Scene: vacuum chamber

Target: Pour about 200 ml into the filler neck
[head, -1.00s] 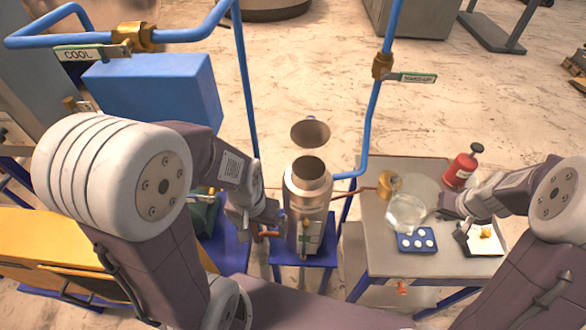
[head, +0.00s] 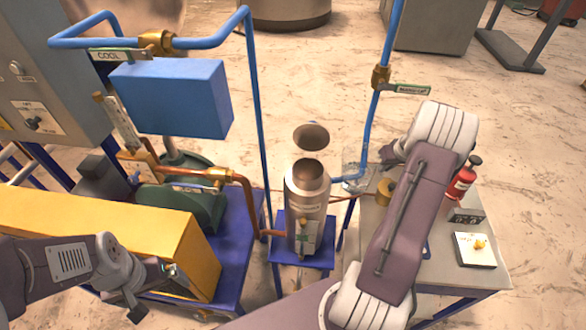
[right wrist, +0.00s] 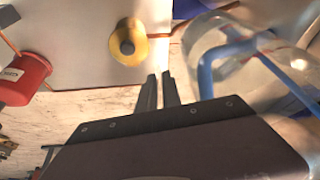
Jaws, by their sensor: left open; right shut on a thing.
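The steel vessel with the filler neck (head: 307,184) stands upright on a blue stand in the head view. Its round lid (head: 311,135) is tilted up behind the dark open mouth. A clear glass beaker (head: 352,177) is just right of the neck, partly hidden by my right arm; it also fills the upper right of the right wrist view (right wrist: 225,45). My right gripper (right wrist: 160,88) is shut on the beaker, though the exact contact is not clear. My left gripper (head: 158,291) is open and empty at the lower left, away from the vessel.
A side table (head: 487,271) at the right carries a red bottle (head: 464,178), a brass cylinder (head: 385,188) and a white pad (head: 475,250). Blue pipes rise beside the vessel. A yellow box (head: 110,235), a blue box (head: 172,98) and copper piping (head: 243,190) crowd the left.

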